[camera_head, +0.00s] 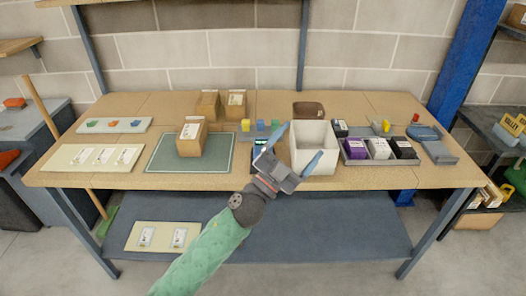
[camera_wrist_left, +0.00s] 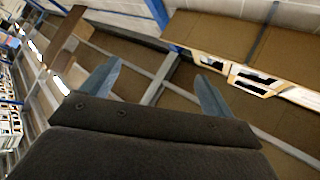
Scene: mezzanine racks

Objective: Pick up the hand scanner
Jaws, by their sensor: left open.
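I cannot surely pick out the hand scanner. A small dark device with a pale teal face (camera_head: 261,142) lies on the bench just left of my left gripper and is partly hidden by it; it may be the scanner. A rounded blue-grey item (camera_head: 423,132) lies at the bench's right end. My left gripper (camera_head: 295,148) is open above the bench's front middle, before the white bin. In the left wrist view its two blue fingers (camera_wrist_left: 158,70) stand apart with nothing between them. My right gripper is not in view.
The open white bin (camera_head: 314,165) stands beside the gripper. A grey tray (camera_head: 355,161) of purple, white and black boxes is right of it. A brown carton (camera_head: 191,139) stands on a green mat (camera_head: 160,160) at left. Small coloured blocks (camera_head: 261,126) stand behind the gripper.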

